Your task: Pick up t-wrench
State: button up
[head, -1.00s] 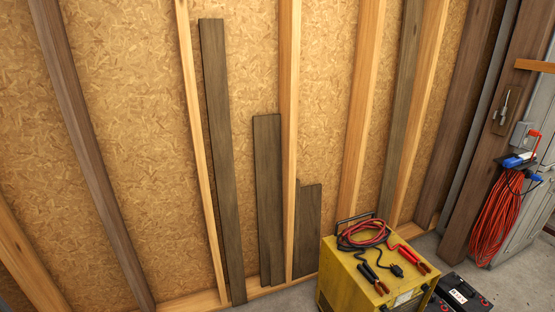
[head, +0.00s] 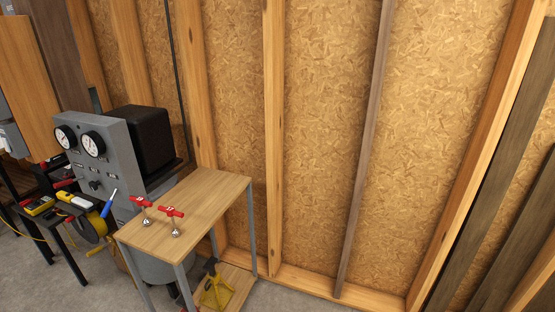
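Two small tools with red T-shaped handles and silver lower ends stand on a wooden-topped table in the head view. One red-handled T-wrench (head: 143,208) is on the left, and the other red-handled T-wrench (head: 172,219) is just right of it, nearer to me. They are close together but apart. Markings on the handles are too small to read. My gripper is not in view.
The small table (head: 205,190) has grey metal legs and a lower shelf with a yellow stand (head: 216,288). A grey gauge cabinet (head: 118,160) stands behind it. A bench with tools (head: 62,205) is at left. Bare wall (head: 320,130) fills the right.

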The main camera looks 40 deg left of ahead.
aim_at(140, 201)
jog(key=u, duration=1.95)
jog(key=i+j, duration=0.2)
jog(key=i, duration=0.15)
jog(key=i+j+z, duration=0.1)
jog(key=i+j, duration=0.3)
jog(key=i, duration=0.2)
jog(key=i+j+z, duration=0.15)
jog(key=i+j, duration=0.3)
jog(key=i, duration=0.1)
